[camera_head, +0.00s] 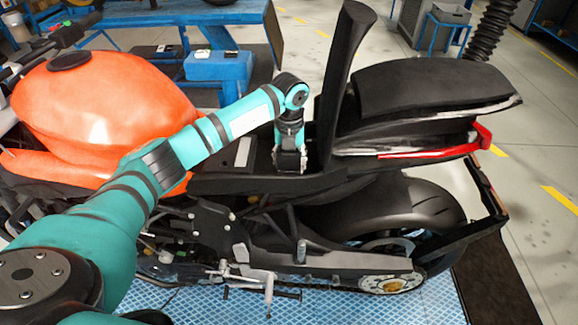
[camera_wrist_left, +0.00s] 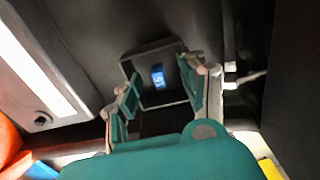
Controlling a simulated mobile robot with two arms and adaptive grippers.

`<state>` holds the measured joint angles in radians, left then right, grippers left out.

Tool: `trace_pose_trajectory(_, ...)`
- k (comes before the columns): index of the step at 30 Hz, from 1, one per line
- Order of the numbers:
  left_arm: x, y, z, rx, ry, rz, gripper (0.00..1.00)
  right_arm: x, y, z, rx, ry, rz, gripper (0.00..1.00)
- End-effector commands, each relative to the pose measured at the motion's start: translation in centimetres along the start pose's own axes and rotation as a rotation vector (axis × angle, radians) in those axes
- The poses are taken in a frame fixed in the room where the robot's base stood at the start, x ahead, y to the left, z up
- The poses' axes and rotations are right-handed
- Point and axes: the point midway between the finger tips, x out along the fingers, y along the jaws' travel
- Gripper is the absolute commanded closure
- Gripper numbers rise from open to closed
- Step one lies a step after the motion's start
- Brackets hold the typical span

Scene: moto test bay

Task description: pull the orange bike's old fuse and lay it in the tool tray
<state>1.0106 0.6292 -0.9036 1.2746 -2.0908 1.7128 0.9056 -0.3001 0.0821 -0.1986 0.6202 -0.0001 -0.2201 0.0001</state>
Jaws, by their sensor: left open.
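The orange bike (camera_head: 100,110) stands across the head view with its seat raised and the bay under it open. In the left wrist view a small blue fuse (camera_wrist_left: 158,76) with a pale marking sits in a dark square box (camera_wrist_left: 140,62) in that bay. My left gripper (camera_head: 290,168) points down into the bay. In the left wrist view its two fingers (camera_wrist_left: 157,95) are open, one on each side of the box, with the fuse between them and apart from both. The head view does not show the fuse. My right gripper and the tool tray cannot be made out.
The raised seat panel (camera_head: 347,75) stands upright just right of my left gripper. The tail section (camera_head: 430,90) lies beyond it. A blue workbench (camera_head: 170,18) and a blue box (camera_head: 218,64) are behind the bike.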

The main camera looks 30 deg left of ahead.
Motion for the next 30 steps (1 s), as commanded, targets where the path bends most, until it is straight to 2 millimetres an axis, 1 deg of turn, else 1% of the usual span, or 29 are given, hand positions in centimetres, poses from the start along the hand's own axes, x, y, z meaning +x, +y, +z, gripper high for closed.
trace_pose_trajectory(2, 0.01, 0.01, 0.0, 0.0, 0.0, 0.0, 0.58, 0.01, -0.14, -0.01, 0.0, 0.0, -0.002, 1.0)
trace_pose_trajectory(12, 0.03, 0.0, 0.0, 0.0, 0.0, 0.0, 1.0, 0.01, -0.47, -0.06, 0.001, 0.001, -0.006, 1.0)
trace_pose_trajectory(23, 0.02, -0.01, 0.0, 0.0, 0.0, 0.0, 1.0, 0.0, -0.46, -0.04, 0.0, 0.0, -0.006, 1.0)
trace_pose_trajectory(30, -0.63, -0.01, 0.02, 0.0, -0.001, -0.001, 1.0, -0.45, -0.37, -0.06, -0.001, 0.0, -0.005, 1.0)
